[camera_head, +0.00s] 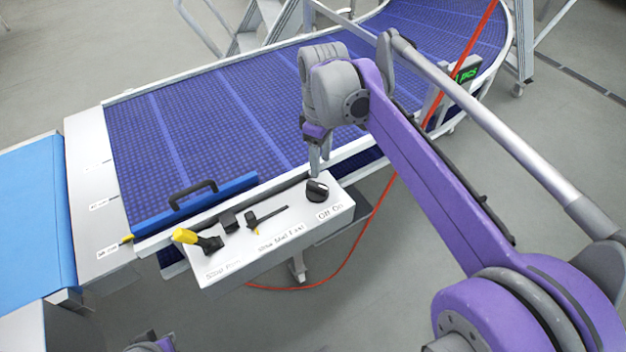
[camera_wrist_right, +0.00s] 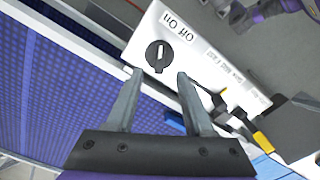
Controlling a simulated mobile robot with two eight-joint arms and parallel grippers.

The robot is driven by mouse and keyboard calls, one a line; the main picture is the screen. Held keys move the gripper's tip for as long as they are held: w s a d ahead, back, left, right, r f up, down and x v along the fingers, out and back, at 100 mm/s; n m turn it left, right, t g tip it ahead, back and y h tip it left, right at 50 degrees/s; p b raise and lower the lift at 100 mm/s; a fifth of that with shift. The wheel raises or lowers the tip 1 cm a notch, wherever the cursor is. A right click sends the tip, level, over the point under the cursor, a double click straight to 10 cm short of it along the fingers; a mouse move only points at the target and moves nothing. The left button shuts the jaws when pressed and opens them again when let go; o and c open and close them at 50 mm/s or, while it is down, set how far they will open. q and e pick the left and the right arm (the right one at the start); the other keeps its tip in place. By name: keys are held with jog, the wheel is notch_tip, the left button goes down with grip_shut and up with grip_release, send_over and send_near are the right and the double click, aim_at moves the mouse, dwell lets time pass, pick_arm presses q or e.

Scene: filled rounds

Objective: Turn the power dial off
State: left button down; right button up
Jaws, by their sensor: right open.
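The power dial (camera_head: 317,191) is a round black knob with a pale mark, at the right end of the white control box (camera_head: 240,262). An "Off On" label is beside it. The dial also shows in the right wrist view (camera_wrist_right: 159,56), just beyond the gap between my right fingertips. I cannot tell which word its mark points to. My right gripper (camera_head: 318,173) is open and empty, its fingers just behind the dial and pointing down; the wrist view (camera_wrist_right: 160,74) shows the fingers apart. A grey and purple part of my left arm shows at the bottom edge; its jaws cannot be made out.
A black handle (camera_head: 193,191) stands at the belt's front edge. A red cable (camera_head: 340,262) hangs below.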

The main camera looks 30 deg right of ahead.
aim_at(320, 186)
notch_tip(320, 186, down, 9)
jog(key=shift+r+b, duration=0.1)
jog(key=shift+b, duration=0.25)
grip_shut()
